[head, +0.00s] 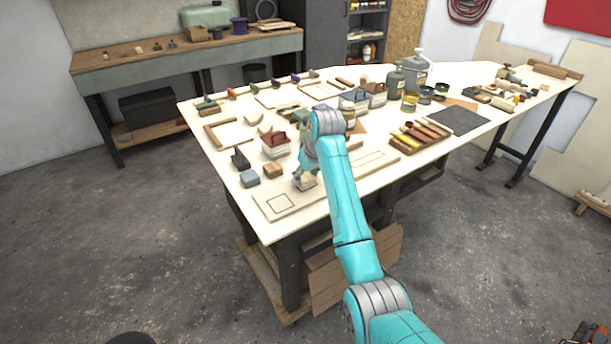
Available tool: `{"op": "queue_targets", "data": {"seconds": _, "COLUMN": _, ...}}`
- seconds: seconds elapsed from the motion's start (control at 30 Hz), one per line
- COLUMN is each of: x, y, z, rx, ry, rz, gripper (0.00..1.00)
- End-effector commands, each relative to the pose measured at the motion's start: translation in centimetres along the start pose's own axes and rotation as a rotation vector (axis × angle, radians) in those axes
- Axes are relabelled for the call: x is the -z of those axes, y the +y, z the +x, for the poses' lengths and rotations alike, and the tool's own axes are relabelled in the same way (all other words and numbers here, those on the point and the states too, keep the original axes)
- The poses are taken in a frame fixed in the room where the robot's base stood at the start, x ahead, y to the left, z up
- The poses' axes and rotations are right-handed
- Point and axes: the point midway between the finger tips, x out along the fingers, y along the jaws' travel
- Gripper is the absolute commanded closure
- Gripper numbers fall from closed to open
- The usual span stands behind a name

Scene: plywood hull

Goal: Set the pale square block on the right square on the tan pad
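The tan pad (322,191) is a long flat board along the near edge of the table. It has an outlined square (281,203) at its left end and another outline (369,160) toward its right end. My gripper (305,181) points down over the pad between these outlines. A pale block (309,182) shows at its fingertips, partly hidden by the gripper. I cannot tell whether the fingers are closed on it or whether it touches the pad. My arm hides part of the pad's middle.
A blue-grey block (249,178) and a brown block (272,171) stand just behind the pad's left end. A red-handled box (276,146) stands behind them. A tray of coloured sticks (420,135) lies to the right. Bottles and cans (412,80) stand farther back.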

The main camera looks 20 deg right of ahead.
Motion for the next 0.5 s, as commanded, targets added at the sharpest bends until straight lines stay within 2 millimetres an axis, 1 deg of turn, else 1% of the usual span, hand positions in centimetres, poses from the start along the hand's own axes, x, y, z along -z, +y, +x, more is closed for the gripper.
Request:
{"op": "queue_targets", "data": {"seconds": 0.03, "x": 0.01, "y": 0.00, "z": -0.02, "rx": 0.000, "ry": 0.000, "rz": 0.000, "gripper": 0.37}}
{"op": "queue_targets", "data": {"seconds": 0.1, "x": 0.02, "y": 0.00, "z": -0.02, "rx": 0.000, "ry": 0.000, "rz": 0.000, "gripper": 0.20}}
{"op": "queue_targets", "data": {"seconds": 0.4, "x": 0.01, "y": 0.01, "z": -0.04, "rx": 0.000, "ry": 0.000, "rz": 0.000, "gripper": 0.20}}
{"op": "queue_targets", "data": {"seconds": 0.5, "x": 0.05, "y": 0.02, "z": -0.42, "rx": 0.000, "ry": 0.001, "rz": 0.000, "gripper": 0.20}}
